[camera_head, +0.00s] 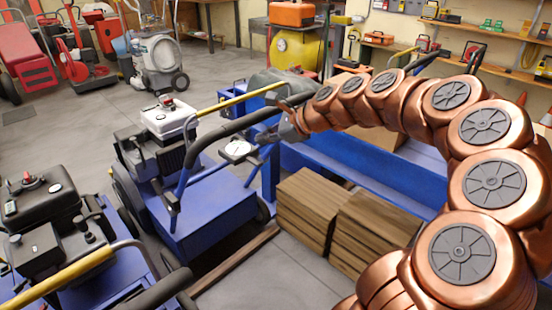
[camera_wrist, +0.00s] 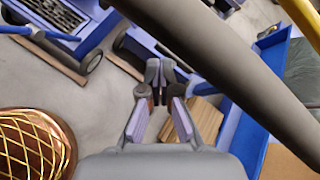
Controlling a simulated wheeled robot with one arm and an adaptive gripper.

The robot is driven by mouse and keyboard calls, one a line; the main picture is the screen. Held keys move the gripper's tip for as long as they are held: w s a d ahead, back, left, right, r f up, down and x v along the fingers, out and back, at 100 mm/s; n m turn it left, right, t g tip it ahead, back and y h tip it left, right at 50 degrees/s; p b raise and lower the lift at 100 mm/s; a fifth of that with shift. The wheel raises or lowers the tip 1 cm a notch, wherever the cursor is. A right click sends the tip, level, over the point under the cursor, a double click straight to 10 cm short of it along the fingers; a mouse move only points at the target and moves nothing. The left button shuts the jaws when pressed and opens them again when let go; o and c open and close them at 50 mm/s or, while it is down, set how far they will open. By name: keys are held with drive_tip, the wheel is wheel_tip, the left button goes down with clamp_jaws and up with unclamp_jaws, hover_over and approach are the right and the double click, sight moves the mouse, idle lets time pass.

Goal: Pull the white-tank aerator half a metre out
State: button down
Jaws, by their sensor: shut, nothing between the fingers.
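The white-tank aerator (camera_head: 205,215) is a blue wheeled machine with a white tank (camera_head: 168,118) on its dark engine, left of centre in the head view. Its handle has a black padded bar (camera_head: 225,130) and a yellow bar (camera_head: 240,101), reaching right towards my arm. My gripper (camera_head: 276,132) is at the right end of this handle, partly hidden by the bar. In the wrist view my gripper (camera_wrist: 160,82) is shut and empty. A thick dark padded bar (camera_wrist: 225,55) crosses close to the camera, beside the fingers and not between them.
A black-tank aerator (camera_head: 40,200) stands at the lower left. Another aerator with a grey tank (camera_head: 272,88) is behind the handle. Grey floor (camera_head: 265,275) is open at the front centre.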

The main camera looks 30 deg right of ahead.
drive_tip(key=w+d+f+m+t+h+b, duration=0.15)
drive_tip(key=d+f+m, duration=0.25)
drive_tip(key=d, duration=0.4)
drive_tip(key=w+d+f+m+t+h+b, duration=0.1)
drive_tip(key=w+d+f+m+t+b, duration=0.15)
drive_tip(key=d+f+m, duration=0.35)
drive_tip(key=w+a+f+b, duration=0.1)
drive_tip(key=w+b, duration=0.1)
drive_tip(key=w, duration=0.4)
drive_tip(key=w+a+f+n+g+b, duration=0.1)
drive_tip(key=w+f+b, duration=0.1)
drive_tip(key=w, duration=0.3)
drive_tip(key=shift+w+a+f, duration=0.25)
drive_tip(key=shift+w+a, duration=0.1)
